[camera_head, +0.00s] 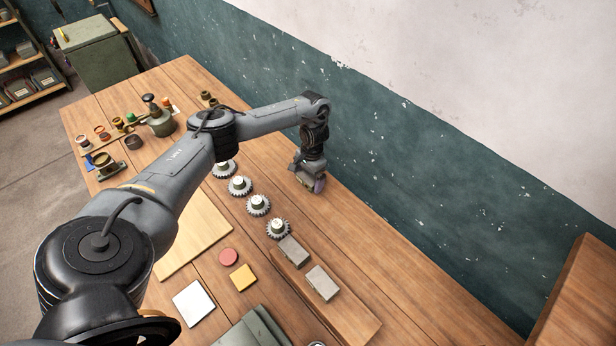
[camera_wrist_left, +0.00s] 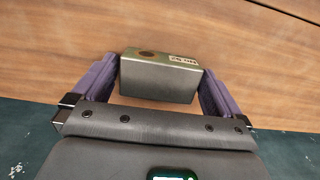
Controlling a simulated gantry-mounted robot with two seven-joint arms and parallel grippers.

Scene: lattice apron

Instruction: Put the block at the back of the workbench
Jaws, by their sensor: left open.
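In the left wrist view, a grey metal block (camera_wrist_left: 160,80) with a small label and a brown round spot on top lies on the wooden workbench (camera_wrist_left: 60,30). My left gripper (camera_head: 311,184) is low over the back of the bench, close to the wall. Its purple fingers are open, one on each side of the block. They are very close to its ends; I cannot tell whether they touch. In the head view the gripper largely hides this block. My right gripper is not in view.
Two more grey blocks (camera_head: 322,283) sit on a wooden board (camera_head: 350,318). Several gears (camera_head: 258,205) stand in a row mid-bench. A red disc (camera_head: 228,257), a yellow square (camera_head: 242,277) and a white tile (camera_head: 194,303) lie nearer. The teal wall (camera_head: 400,180) borders the back; bench right of the gripper is clear.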

